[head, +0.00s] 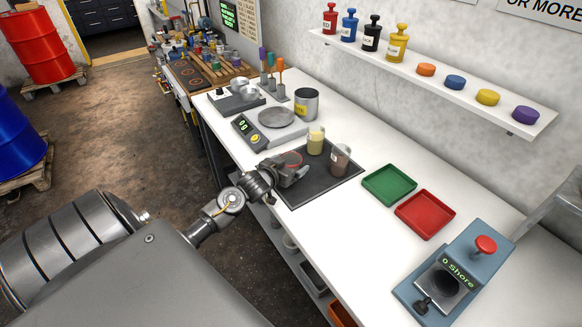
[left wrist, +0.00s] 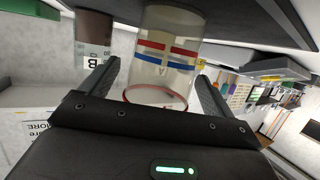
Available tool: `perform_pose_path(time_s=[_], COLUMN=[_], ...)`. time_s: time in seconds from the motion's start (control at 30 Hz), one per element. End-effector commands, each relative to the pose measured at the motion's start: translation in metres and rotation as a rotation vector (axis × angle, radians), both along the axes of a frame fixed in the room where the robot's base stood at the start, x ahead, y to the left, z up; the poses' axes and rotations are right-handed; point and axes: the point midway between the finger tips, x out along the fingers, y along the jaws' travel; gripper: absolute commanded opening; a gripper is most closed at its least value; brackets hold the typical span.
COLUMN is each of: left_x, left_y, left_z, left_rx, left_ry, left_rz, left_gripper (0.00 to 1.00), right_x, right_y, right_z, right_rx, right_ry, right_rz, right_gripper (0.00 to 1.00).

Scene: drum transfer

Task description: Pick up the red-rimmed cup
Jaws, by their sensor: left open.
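The red-rimmed cup (head: 291,158) stands at the front left of the dark mat (head: 318,186), largely hidden by my left gripper (head: 289,169). In the left wrist view, which is upside down, the cup (left wrist: 163,62) is clear, with red and blue bands and its red rim towards the gripper. My left gripper is open, with one finger on each side of the cup. A gap shows beside the left-hand finger; contact at the other finger cannot be told. My right gripper is not in view.
A cup with yellowish contents (head: 316,140) and a cup with brown contents (head: 340,158) stand close by on the mat. A scale (head: 275,117) and a metal can (head: 306,104) are behind. Green (head: 389,184) and red (head: 425,214) trays lie to the right.

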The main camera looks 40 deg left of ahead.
Motion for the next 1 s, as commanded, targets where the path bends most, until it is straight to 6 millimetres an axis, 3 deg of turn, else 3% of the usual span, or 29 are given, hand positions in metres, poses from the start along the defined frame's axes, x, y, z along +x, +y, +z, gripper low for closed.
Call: perform_pose_path(time_s=[0.3,0.67,1.0], left_x=[0.0067,0.0065,0.0067], left_y=[0.0005,0.0005,0.0007], left_z=[-0.0028,-0.0027,0.0001], left_rx=[0.001,0.001,0.001], left_ry=[0.000,0.000,-0.001], left_rz=[0.000,0.000,-0.001], left_gripper=[0.88,0.43,0.41], right_x=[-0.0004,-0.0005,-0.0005], right_y=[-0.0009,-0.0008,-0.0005], right_z=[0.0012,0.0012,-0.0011], right_rx=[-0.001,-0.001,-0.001], right_ry=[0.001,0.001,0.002], right_rz=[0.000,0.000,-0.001], right_gripper=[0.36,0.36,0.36])
